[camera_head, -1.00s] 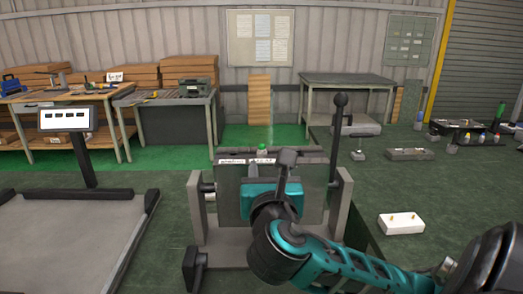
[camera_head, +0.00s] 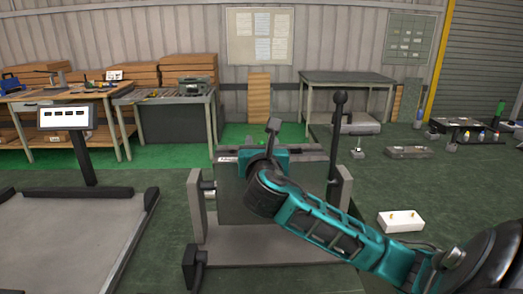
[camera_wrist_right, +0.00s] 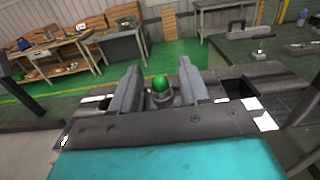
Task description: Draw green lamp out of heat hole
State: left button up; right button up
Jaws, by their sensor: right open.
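The green lamp (camera_wrist_right: 160,84) stands upright in the top of the grey heating fixture, seen in the right wrist view between my right gripper's two fingers. My right gripper (camera_wrist_right: 158,88) is open, with one finger on each side of the lamp and a gap on both sides. In the head view my right gripper (camera_head: 272,135) is over the top of the grey fixture (camera_head: 230,200) and hides most of the lamp. The heat hole under the lamp is hard to make out. My left gripper is not in view.
A black lever with a round knob (camera_head: 340,98) rises at the fixture's right side. A white block (camera_head: 401,221) lies to the right. A screen on a post (camera_head: 63,117) stands to the left. Workbenches (camera_head: 70,97) line the back wall.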

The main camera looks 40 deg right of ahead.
jog(key=shift+c, duration=0.4)
grip_shut()
